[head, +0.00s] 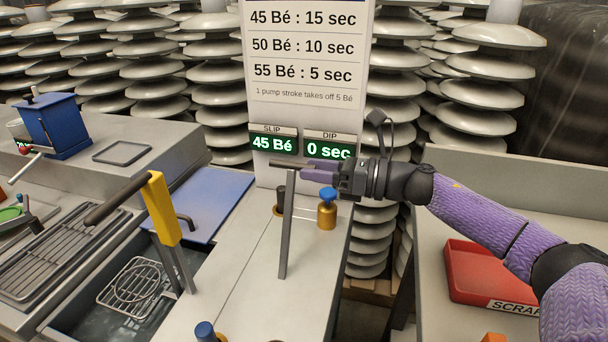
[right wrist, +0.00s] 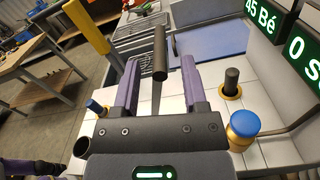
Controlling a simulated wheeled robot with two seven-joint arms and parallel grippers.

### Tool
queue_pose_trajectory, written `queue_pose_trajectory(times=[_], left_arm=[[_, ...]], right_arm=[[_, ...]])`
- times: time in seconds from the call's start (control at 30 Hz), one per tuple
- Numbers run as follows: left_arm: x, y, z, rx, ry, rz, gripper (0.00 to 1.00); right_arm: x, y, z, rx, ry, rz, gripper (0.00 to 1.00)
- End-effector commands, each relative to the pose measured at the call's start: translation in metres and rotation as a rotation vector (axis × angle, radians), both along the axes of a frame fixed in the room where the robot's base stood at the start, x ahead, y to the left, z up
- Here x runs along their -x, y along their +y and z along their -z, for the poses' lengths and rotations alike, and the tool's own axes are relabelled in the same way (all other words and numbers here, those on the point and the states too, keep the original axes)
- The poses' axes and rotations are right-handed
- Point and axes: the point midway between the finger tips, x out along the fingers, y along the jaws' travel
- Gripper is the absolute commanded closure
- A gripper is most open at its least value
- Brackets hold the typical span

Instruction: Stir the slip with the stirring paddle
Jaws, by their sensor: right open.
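A grey upright shaft (head: 287,230) with a dark horizontal handle (head: 290,185), likely the stirring paddle, stands at the pale counter. In the right wrist view the handle's round end (right wrist: 160,72) shows between my two purple fingers, with the shaft below it. My right gripper (head: 318,166) is open at the handle's right end; I cannot tell whether a finger touches it. The slip display reads 45 Bé and the dip display 0 sec. The slip itself is not clearly identifiable.
A blue-capped brass fitting (head: 327,212) stands close below my right gripper, beside a dark stub in an orange ring. A yellow post (head: 162,210) with a dark handle rises over a tank with a wire basket (head: 135,287). A red scrap tray (head: 485,275) lies right.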

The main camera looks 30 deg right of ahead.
Motion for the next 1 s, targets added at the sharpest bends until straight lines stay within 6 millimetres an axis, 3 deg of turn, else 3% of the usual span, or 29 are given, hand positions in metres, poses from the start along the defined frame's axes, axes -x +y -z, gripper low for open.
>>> queue_pose_trajectory(times=[0.2,0.5,0.53,0.8,1.0], left_arm=[[-0.001,-0.002,0.001,0.003,-0.001,-0.001,1.00],[0.005,-0.007,0.001,0.010,0.007,-0.005,1.00],[0.006,-0.007,0.001,0.010,0.009,-0.004,1.00],[0.010,-0.006,0.000,0.009,0.016,-0.003,1.00],[0.008,-0.004,0.001,0.006,0.013,-0.002,1.00]], right_arm=[[-0.015,0.013,0.000,-0.002,0.001,0.000,0.44],[-0.017,0.015,0.000,-0.001,0.001,0.001,0.44],[-0.017,0.015,0.000,-0.001,0.001,0.001,0.47],[-0.017,0.014,0.000,-0.001,0.002,0.002,1.00],[-0.017,0.014,0.000,-0.001,0.002,0.002,1.00]])
